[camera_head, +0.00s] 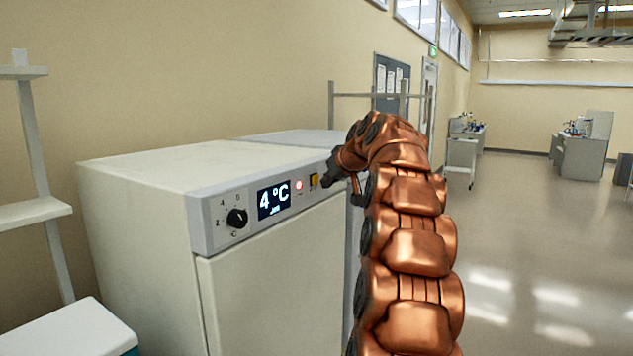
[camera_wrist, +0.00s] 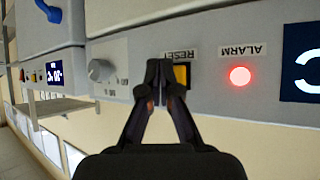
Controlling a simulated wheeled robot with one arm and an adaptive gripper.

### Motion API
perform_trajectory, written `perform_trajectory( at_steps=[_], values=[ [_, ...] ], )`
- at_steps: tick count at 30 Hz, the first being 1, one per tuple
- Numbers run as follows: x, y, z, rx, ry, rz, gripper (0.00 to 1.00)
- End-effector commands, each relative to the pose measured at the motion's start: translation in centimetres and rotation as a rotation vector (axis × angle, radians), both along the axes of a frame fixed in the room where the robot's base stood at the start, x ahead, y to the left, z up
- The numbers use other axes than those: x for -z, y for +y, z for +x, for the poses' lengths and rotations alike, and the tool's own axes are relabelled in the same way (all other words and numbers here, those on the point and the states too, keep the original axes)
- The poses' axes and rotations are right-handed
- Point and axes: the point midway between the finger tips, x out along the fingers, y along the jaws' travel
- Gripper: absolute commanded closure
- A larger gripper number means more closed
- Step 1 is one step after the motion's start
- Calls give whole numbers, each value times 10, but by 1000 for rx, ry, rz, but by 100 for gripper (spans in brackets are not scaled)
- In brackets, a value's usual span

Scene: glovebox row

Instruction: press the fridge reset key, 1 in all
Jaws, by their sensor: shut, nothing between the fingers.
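The fridge (camera_head: 150,180) is a white cabinet with a grey control strip along its upper front. The yellow reset key (camera_head: 314,181) sits near the right end of that strip, next to a lit red alarm lamp (camera_head: 298,186). In the wrist view the key (camera_wrist: 182,75) shows under the word RESET, partly covered by a finger. My gripper (camera_wrist: 158,66) is shut and empty, its tips just beside the key and over the strip. Whether the tips touch the strip or key I cannot tell. In the head view my gripper (camera_head: 330,175) is at the key's right.
A grey knob (camera_wrist: 103,70) is on the strip near my fingers. A second cabinet (camera_head: 290,138) stands behind. Open floor (camera_head: 530,230) lies to the right.

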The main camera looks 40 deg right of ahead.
Motion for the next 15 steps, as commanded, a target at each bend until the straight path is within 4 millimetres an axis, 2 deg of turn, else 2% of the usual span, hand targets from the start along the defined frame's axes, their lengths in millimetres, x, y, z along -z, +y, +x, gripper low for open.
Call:
perform_trajectory(
  at_steps=[15],
  values=[
    [0,2,7,0,1,0,100]
  ],
)
